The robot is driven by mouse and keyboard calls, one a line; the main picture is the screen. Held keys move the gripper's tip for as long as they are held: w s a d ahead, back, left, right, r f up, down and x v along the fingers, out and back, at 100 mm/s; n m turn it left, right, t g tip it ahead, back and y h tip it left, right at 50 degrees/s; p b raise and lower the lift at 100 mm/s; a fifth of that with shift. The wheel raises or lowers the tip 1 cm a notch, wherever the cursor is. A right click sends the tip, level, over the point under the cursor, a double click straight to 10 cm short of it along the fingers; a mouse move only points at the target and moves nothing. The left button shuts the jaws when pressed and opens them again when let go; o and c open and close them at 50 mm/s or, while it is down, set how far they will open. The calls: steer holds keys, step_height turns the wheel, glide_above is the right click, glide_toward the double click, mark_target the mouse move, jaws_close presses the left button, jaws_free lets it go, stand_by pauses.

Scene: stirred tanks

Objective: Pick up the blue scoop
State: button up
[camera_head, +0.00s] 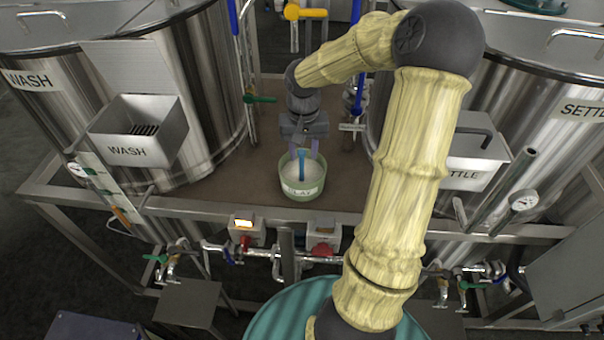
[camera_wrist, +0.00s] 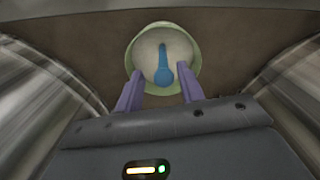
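The blue scoop (camera_head: 302,163) stands in a pale green tub (camera_head: 302,193) of white material with a label on its front. The tub sits on the brown platform between the two tanks. In the wrist view the scoop (camera_wrist: 163,68) lies within the round tub (camera_wrist: 131,52), its wide blue end nearest me. My gripper (camera_head: 304,150) points down over the tub. Its two purple fingers (camera_wrist: 160,88) are spread apart, one on each side of the scoop, with gaps between. I cannot tell how deep the scoop sits in the material.
A steel tank marked WASH (camera_head: 205,85) stands left and one marked SETTLE (camera_head: 545,125) right, each with a small box on its front. A metal rail (camera_head: 190,212) runs along the platform's front edge, with valves and pipes below. The brown platform (camera_head: 235,185) is bare around the tub.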

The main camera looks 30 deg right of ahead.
mark_target(301, 164)
steer(key=shift+f, duration=0.1)
steer(key=shift+w+a+f+p, duration=0.15)
steer(key=shift+f+p, duration=0.65)
steer(key=shift+f, duration=1.7)
jaws_close()
